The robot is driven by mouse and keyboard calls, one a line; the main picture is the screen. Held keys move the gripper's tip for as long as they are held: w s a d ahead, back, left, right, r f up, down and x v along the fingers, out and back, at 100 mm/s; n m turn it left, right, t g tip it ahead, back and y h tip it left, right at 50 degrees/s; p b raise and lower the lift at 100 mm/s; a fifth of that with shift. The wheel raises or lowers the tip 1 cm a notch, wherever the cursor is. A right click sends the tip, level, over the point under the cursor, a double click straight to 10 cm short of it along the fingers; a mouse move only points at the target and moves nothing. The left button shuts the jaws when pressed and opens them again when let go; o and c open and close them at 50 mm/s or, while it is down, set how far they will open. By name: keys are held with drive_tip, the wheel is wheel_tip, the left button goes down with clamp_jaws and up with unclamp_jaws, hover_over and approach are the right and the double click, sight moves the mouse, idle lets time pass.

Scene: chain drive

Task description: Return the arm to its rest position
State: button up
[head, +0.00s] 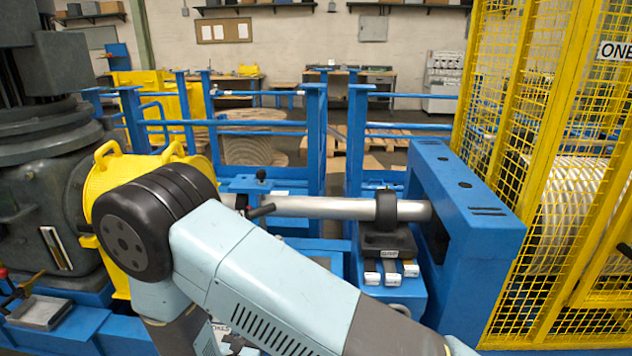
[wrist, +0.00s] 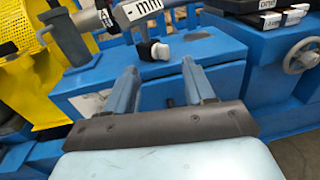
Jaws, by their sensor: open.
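My gripper (wrist: 158,78) shows in the wrist view with its two grey fingers spread apart and nothing between them. The fingers point at a blue machine housing (wrist: 200,60) behind them; I cannot tell how far away it is. A white knob on a dark stem (wrist: 155,50) lies just beyond the fingertips, apart from them. In the head view my arm, pale blue and grey with a black joint, crosses the lower middle. My gripper cannot be made out there.
In the head view a metal shaft (head: 320,207) runs behind my arm to a blue frame (head: 470,215). A yellow mesh cage (head: 545,150) stands right, a dark machine (head: 40,180) left. In the wrist view a handwheel (wrist: 302,56) sits at right and a yellow guard (wrist: 38,75) at left.

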drive_tip(key=w+d+r+m+g+h, duration=0.3)
drive_tip(key=d+r+m+h, duration=0.1)
drive_tip(key=d+r, duration=0.2)
drive_tip(key=w+d+r+m+g+h, duration=0.2)
drive_tip(key=w+d+r+m+h, duration=0.1)
drive_tip(key=d+r+m, duration=0.3)
drive_tip(key=s+d+r+m+g+h, duration=0.1)
drive_tip(key=s+d+r+m+g, duration=0.1)
drive_tip(key=d+r+m+g, duration=0.9)
drive_tip(key=s+d+r+m+t+y, duration=0.3)
drive_tip(key=s+d+r+m+y, duration=0.8)
drive_tip(key=s+d+r, duration=0.5)
drive_tip(key=shift+s+d+r+m+t, duration=0.25)
drive_tip(key=shift+s+r+m+t, duration=0.15)
drive_tip(key=shift+r+m, duration=0.45)
drive_tip(key=shift+f, duration=0.1)
